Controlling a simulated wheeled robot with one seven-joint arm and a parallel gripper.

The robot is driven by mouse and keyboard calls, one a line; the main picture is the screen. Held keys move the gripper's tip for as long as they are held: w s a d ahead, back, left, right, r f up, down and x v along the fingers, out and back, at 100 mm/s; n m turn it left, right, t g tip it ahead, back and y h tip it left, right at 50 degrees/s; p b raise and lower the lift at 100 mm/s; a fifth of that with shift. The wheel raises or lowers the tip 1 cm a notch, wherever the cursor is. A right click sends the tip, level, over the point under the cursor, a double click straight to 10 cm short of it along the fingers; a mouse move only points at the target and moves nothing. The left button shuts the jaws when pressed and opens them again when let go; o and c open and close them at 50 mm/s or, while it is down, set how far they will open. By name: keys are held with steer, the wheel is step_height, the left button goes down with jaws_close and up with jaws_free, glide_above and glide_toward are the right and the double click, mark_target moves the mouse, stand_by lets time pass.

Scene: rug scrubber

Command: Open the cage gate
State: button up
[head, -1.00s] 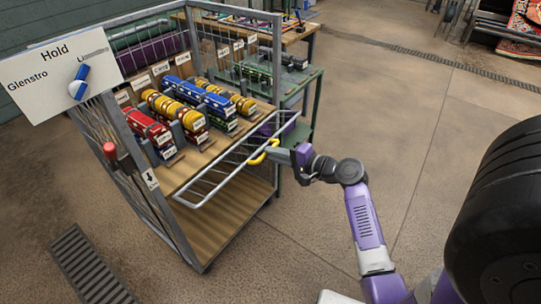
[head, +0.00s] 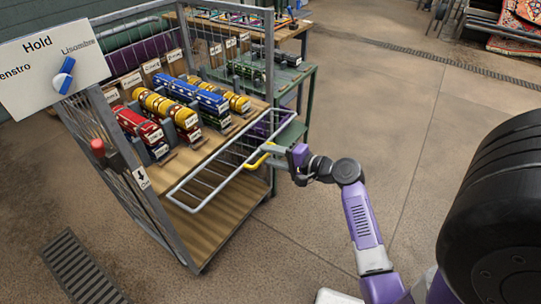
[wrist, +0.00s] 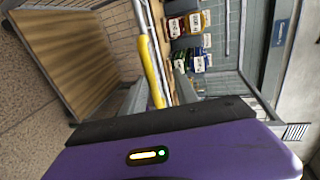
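The cage gate (head: 228,182) is a pale grey wire frame at the front of the cage, tilted outward from the shelf edge. Its yellow handle (head: 256,162) is on the outer bar. My gripper (head: 275,160) is at the handle, reaching in from the right. In the wrist view the yellow handle (wrist: 151,68) runs between the two grey fingers of my gripper (wrist: 160,90). The fingers are apart, with a visible gap beside the handle on the right. Contact with the left finger is unclear.
The cage (head: 176,235) holds rows of coloured rolls on its wooden shelf. A red knob (head: 98,147) is on its left front post. A sign reading "Hold" with a blue switch (head: 64,76) stands at the upper left.

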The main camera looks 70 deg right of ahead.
steer(key=v, duration=0.7)
steer(key=shift+s, duration=0.35)
steer(key=shift+a+r, duration=0.1)
